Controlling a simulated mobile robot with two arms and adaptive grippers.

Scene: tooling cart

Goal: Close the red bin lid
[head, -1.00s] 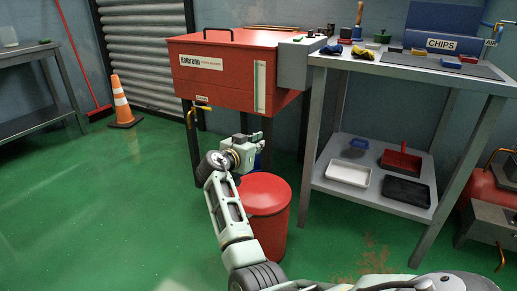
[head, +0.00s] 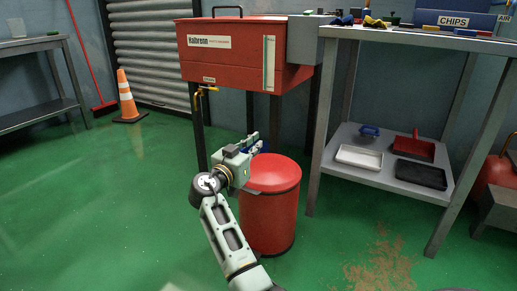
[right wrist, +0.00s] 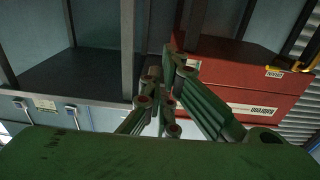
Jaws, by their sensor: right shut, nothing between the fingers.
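The red bin (head: 268,222) stands upright on the green floor, in front of the red parts washer. Its round red lid (head: 268,173) lies across the top, looks level, and shows no gap at the front rim. My right gripper (head: 254,139) is at the far left edge of the bin, its fingers pointing up and away behind the lid. Whether it touches the lid or bin cannot be told. In the right wrist view, its fingers (right wrist: 163,90) are together and empty, and the bin does not show. My left gripper is not in view.
The red parts washer (head: 228,52) on legs stands behind the bin. A grey workbench (head: 328,160) with trays on its lower shelf stands close to the right. An orange cone (head: 128,98) stands back left. The floor left of the bin is clear.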

